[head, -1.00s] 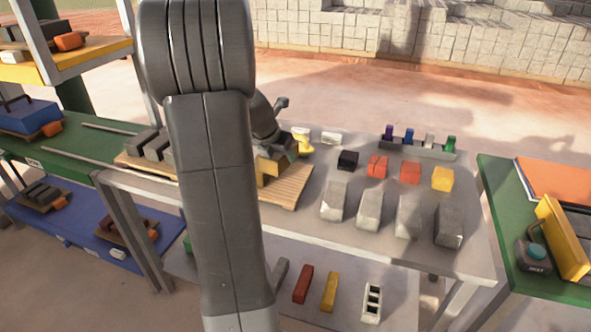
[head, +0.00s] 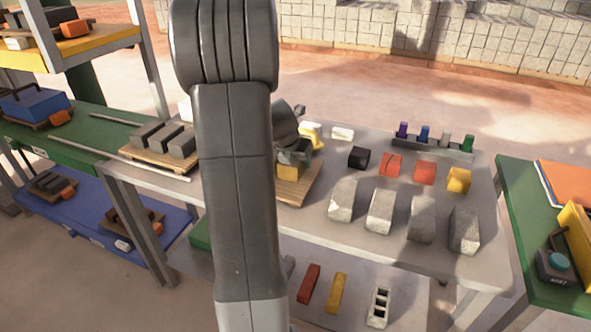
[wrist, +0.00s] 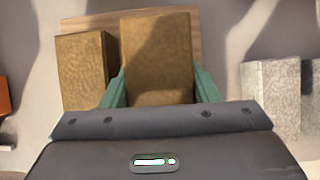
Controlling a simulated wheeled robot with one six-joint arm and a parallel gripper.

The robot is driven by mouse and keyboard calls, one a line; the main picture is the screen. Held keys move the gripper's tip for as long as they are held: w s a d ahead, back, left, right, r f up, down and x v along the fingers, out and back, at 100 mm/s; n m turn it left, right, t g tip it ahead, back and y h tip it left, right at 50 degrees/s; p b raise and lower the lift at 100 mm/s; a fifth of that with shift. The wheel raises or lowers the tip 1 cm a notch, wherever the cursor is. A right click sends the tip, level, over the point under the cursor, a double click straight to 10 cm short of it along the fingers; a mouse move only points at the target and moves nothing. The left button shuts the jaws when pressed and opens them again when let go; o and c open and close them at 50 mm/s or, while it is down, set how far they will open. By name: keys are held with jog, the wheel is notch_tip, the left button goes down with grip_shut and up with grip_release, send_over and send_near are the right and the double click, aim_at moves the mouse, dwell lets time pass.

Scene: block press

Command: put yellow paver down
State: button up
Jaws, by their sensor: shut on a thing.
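My gripper (wrist: 160,88) is shut on a yellow paver (wrist: 157,58), with a green finger on each side of it in the wrist view. A second yellow-brown paver (wrist: 82,70) stands just left of it. A wooden pallet (wrist: 202,40) shows behind and below them. In the head view my gripper (head: 294,156) is over the pallet (head: 299,190) on the grey table, partly hidden by my arm. A bit of yellow paver shows under the gripper, but I cannot tell which one. Whether the held paver touches the pallet is not clear.
Several grey blocks (head: 381,211) stand right of the pallet, with a black block (head: 358,158), red blocks (head: 425,172) and a yellow block (head: 458,180) behind. Another pallet (head: 150,158) with grey blocks lies to the left. A yellow-and-white thing (head: 311,135) is close behind my gripper.

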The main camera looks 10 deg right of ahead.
jog(key=shift+f+b, duration=0.3)
jog(key=shift+f, duration=1)
jog(key=shift+f, duration=0.1)
jog(key=o, duration=1.3)
jog(key=shift+o, duration=0.2)
jog(key=shift+a+r, duration=0.1)
jog(key=shift+r, duration=0.35)
jog(key=p+v, duration=0.2)
jog(key=v, duration=0.9)
jog(key=shift+s+r+p, duration=0.1)
jog(key=shift+s+p, duration=0.05)
jog(key=shift+p, duration=0.2)
